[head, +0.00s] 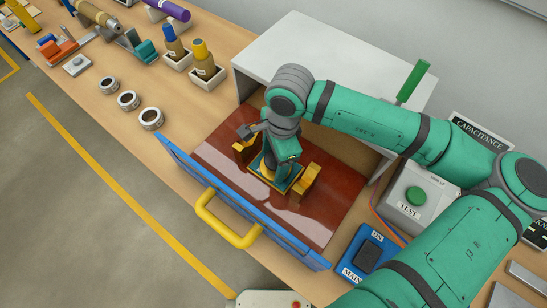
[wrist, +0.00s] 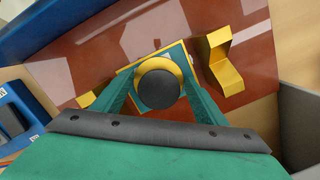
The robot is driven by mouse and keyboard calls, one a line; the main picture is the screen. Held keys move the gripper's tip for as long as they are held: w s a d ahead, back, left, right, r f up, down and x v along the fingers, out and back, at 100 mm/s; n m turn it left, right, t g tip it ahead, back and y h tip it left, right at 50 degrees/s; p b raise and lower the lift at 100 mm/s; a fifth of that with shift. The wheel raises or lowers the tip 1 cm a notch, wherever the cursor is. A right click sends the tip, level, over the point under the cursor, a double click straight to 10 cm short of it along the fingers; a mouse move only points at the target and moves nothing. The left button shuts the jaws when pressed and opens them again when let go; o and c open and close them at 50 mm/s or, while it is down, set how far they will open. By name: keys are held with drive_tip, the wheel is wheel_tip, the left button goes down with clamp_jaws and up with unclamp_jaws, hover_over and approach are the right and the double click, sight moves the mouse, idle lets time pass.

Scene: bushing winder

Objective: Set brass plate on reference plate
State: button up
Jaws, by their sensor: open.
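The brass plate (wrist: 183,57) shows as a round yellow rim under a black knob (wrist: 158,88) in the wrist view. It sits over a square teal plate with yellow edges (head: 264,161), which looks like the reference plate, on the red-brown board. My gripper (wrist: 160,82) is open, with one teal finger on each side of the knob. I cannot tell whether the fingers touch it. In the head view my gripper (head: 283,160) points down over the square plate and hides the knob and most of the brass plate.
Yellow brackets (head: 311,176) flank the square plate. A blue front panel with a yellow handle (head: 226,223) borders the board, and a white hood (head: 310,45) stands behind. A TEST box (head: 413,197) and a blue MAIN switch (head: 367,253) are at right. Rings (head: 129,100) lie at left.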

wheel_tip(320, 180, up, 12)
drive_tip(key=d, duration=0.1)
drive_tip(key=shift+w+d, duration=0.2)
drive_tip(key=shift+w, duration=0.05)
drive_tip(key=shift+r, duration=0.1)
idle(0.5)
